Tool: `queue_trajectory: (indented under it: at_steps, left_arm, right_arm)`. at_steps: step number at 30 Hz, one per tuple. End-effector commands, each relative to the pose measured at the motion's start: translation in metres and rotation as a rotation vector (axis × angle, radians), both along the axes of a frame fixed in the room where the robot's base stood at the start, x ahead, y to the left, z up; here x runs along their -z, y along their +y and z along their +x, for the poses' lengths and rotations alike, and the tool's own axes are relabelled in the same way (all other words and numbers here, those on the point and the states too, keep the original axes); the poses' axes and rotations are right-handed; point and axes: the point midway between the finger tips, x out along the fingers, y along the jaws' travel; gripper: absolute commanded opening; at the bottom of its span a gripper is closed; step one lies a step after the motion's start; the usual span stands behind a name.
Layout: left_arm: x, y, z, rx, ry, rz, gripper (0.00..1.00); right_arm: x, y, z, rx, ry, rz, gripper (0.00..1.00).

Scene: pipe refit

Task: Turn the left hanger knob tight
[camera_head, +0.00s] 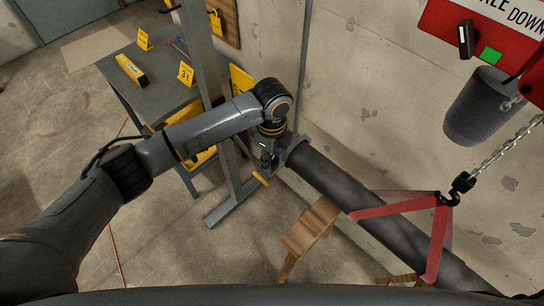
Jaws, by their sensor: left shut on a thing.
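My left arm reaches in from the left, and my left gripper (268,153) points down at the left hanger (298,148), a grey metal bracket at the upper left end of the dark pipe (345,183). The gripper is shut on the left hanger knob, which is mostly hidden by the fingers and wrist. A small yellow part (262,179) shows just below the fingers; I cannot tell whether it belongs to the knob. My right gripper is not in view.
A red sling (436,238) on a chain (505,148) goes round the pipe at right. A wooden trestle (311,228) stands under the pipe. A grey upright post (204,55) is close behind my arm. A table (160,95) with yellow markers is at upper left.

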Motion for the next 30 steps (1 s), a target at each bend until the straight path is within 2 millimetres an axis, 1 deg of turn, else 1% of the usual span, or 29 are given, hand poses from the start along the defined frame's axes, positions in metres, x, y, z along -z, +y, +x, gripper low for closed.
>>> queue_trajectory:
  at_steps: [6,12,19,30]
  left_arm:
    - [-0.0011,-0.0003,0.0008,0.163,-0.002,-0.002,0.04]
    - [-0.0014,-0.0003,0.0008,0.266,-0.002,-0.002,0.04]
    - [-0.0015,-0.0004,0.0008,0.326,-0.002,-0.002,0.04]
    - [-0.0016,-0.0004,0.0009,0.338,-0.003,-0.002,0.04]
  right_arm:
    - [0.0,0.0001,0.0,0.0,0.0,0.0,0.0]
    - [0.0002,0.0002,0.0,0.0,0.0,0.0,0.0]
    - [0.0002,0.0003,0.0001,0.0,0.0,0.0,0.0]
    - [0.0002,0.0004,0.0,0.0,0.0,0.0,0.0]
